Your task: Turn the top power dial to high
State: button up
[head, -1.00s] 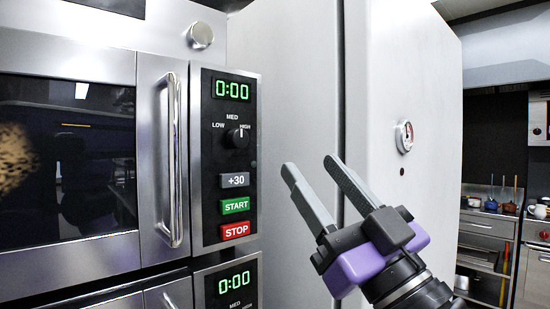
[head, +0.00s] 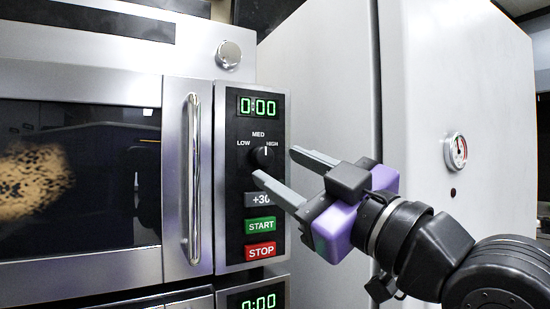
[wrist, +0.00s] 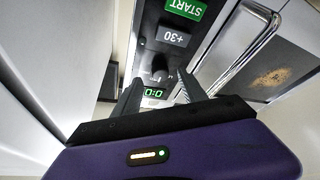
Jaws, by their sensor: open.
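The top power dial (head: 262,157) is a small black knob on the upper microwave's control panel, with LOW, MED and HIGH printed around it. Its white mark points roughly upward; the exact setting is hard to tell. My gripper (head: 275,163) is open, with one finger above and right of the dial and the other below it. In the wrist view, which is upside down, the dial (wrist: 160,64) shows between the two grey fingertips (wrist: 158,77). I see no clear contact, and the depth gap is hard to judge.
The +30 button (head: 257,199) is partly behind the lower finger. START (head: 260,226) and STOP (head: 260,251) lie below. A vertical door handle (head: 193,180) stands to the left. A second microwave's display (head: 258,302) is underneath. A tall grey cabinet with a gauge (head: 457,151) is at right.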

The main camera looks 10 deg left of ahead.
aim_at(264, 160)
jog(key=shift+x, duration=1.6)
jog(key=shift+c, duration=0.2)
grip_shut()
jog(key=shift+m+p, duration=0.3)
jog(key=shift+p, duration=0.05)
jog(key=m+t+p, duration=0.1)
jog(key=m, duration=0.1)
jog(key=m+t+h+p, duration=0.1)
jog(key=m, duration=0.1)
jog(key=m+t+h+p, duration=0.1)
jog(key=m, duration=0.2)
jog(key=shift+s+a+r+p, duration=0.1)
jog(key=shift+s+a+p, duration=0.1)
jog(key=shift+a+p, duration=0.1)
jog(key=m+h+p, duration=0.1)
jog(key=m, duration=0.1)
jog(key=m+t+h+p, duration=0.1)
jog(key=m+h, duration=0.1)
jog(key=m, duration=0.1)
jog(key=shift+s+a+t+p, duration=0.1)
jog(key=shift+t+p, duration=0.2)
jog(key=shift+p, duration=0.05)
jog(key=shift+m+h+p, duration=0.95)
jog(key=shift+m+h, duration=0.25)
jog(key=shift+m, duration=1.3)
